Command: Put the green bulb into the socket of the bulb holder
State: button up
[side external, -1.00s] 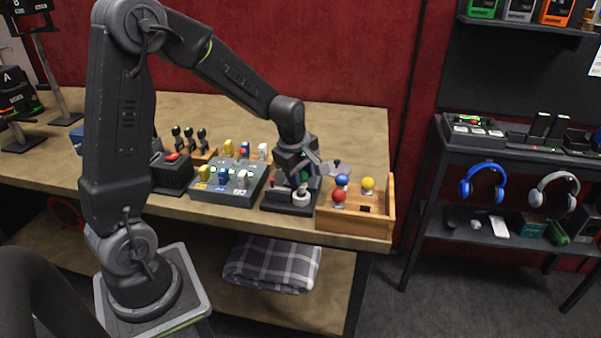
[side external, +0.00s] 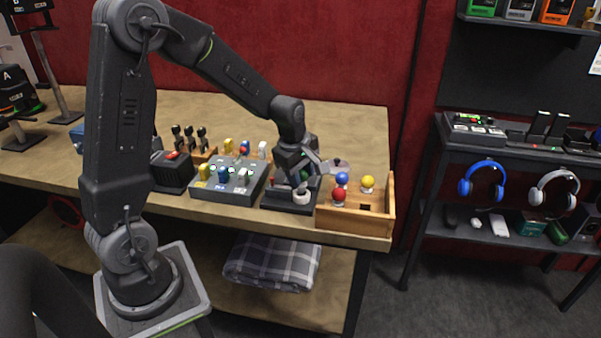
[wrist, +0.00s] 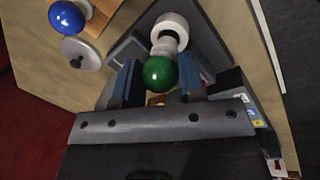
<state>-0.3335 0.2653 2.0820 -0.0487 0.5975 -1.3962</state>
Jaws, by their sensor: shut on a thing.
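The green bulb (wrist: 160,73) sits between the two fingers of my gripper (wrist: 161,80), which is shut on it. In the side external view my gripper (side external: 302,182) is low over the dark base of the bulb holder (side external: 286,206), with only a little of the green bulb (side external: 304,174) showing. The white round socket (side external: 303,198) is just below the fingers. In the wrist view the bulb's pale base points towards the white socket ring (wrist: 170,26). I cannot tell whether the base is inside the socket.
A wooden box (side external: 348,225) right of the holder has a blue bulb (side external: 342,179), a red bulb (side external: 338,195) and a yellow bulb (side external: 367,182). A grey panel with coloured switches (side external: 228,178) stands close on the left. The table's front edge is near.

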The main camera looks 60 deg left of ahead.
jog(key=shift+f, duration=1.15)
dwell(1.3)
jog(key=o, duration=1)
jog(key=shift+o, duration=0.7)
jog(key=shift+r, duration=0.15)
jog(key=shift+r, duration=3.4)
jog(key=s+d+r+m+t, duration=0.1)
jog(key=s+d+r+m, duration=0.3)
jog(key=s+m, duration=0.5)
jog(key=s+d+r+m+t, duration=0.2)
jog(key=s+d+r+m, duration=0.3)
jog(key=s+d+m, duration=0.3)
jog(key=s+m, duration=0.1)
jog(key=m, duration=0.2)
jog(key=shift+s+d+r, duration=0.2)
jog(key=shift+s+d, duration=0.15)
jog(key=shift+d, duration=0.05)
